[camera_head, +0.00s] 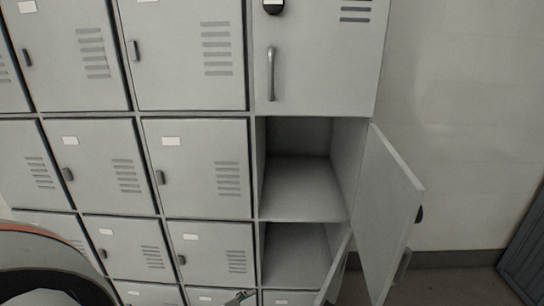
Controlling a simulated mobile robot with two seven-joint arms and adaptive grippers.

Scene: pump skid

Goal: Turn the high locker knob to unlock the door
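The high locker door (322,60) is at the top right of the locker bank and sits closed in its frame. Its black knob (273,6) is at the upper left of the door, cut by the top edge of the picture. A grey vertical handle (271,73) is below the knob. Neither of my grippers can be made out in the head view. A large rounded dark part at the lower left looks like part of my own arm. A small grey piece at the bottom edge is too cut off to identify.
Below the high locker are two open, empty-looking compartments, an upper one (300,185) and a lower one (292,250). The upper compartment's door (385,215) swings out to the right; a lower door (334,270) is also ajar. Closed lockers fill the left. A bare wall (460,130) is at right.

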